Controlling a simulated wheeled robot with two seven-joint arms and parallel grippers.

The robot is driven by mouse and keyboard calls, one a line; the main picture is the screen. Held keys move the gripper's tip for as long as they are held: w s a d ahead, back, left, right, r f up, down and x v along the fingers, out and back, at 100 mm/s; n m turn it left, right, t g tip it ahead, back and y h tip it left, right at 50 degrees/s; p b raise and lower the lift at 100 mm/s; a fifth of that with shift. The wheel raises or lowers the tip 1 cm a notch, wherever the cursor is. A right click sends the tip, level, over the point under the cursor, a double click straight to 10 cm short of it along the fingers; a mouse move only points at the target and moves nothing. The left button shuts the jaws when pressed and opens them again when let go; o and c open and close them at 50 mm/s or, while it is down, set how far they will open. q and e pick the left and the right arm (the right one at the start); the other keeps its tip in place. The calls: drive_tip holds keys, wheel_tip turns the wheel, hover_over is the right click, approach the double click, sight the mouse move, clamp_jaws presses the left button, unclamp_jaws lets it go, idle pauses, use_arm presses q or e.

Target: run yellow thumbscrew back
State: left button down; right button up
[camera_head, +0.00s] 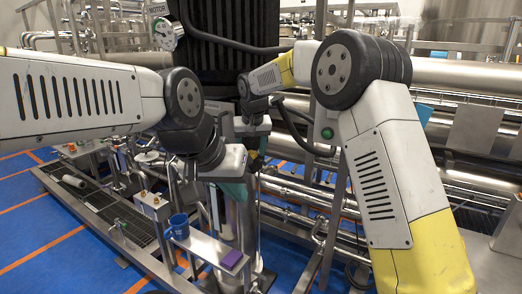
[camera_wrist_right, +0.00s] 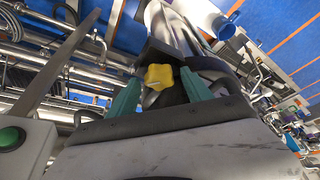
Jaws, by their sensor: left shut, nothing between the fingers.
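The yellow thumbscrew (camera_wrist_right: 158,76) is a lobed knob at the upper middle of the right wrist view. My right gripper (camera_wrist_right: 161,82) has its teal fingers on either side of it, apart, with narrow dark gaps seeming to show beside the knob. In the head view my right gripper (camera_head: 256,150) is at the column's middle, and the knob is largely hidden there. My left gripper (camera_head: 236,192) is shut and empty, pointing down in front of the column, left of and nearer than the right gripper.
A blue mug (camera_head: 180,226) and a purple block (camera_head: 232,258) stand on a metal shelf (camera_head: 203,246) below my left gripper. A grated metal platform (camera_head: 95,205) lies at the left. Steel pipes (camera_head: 455,76) run behind my right arm. Blue floor is open at the lower left.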

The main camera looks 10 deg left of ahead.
clamp_jaws()
drive_tip(key=shift+d+n, duration=0.15)
drive_tip(key=shift+n, duration=0.55)
drive_tip(key=shift+n+g+y, duration=0.4)
drive_tip(key=shift+n+y, duration=0.1)
drive_tip(key=shift+n, duration=0.4)
drive_tip(key=shift+o, duration=0.2)
unclamp_jaws()
drive_tip(key=v, duration=0.7)
drive_tip(key=shift+r, duration=0.35)
drive_tip(key=shift+s+d, duration=0.1)
drive_tip(key=shift+s, duration=0.05)
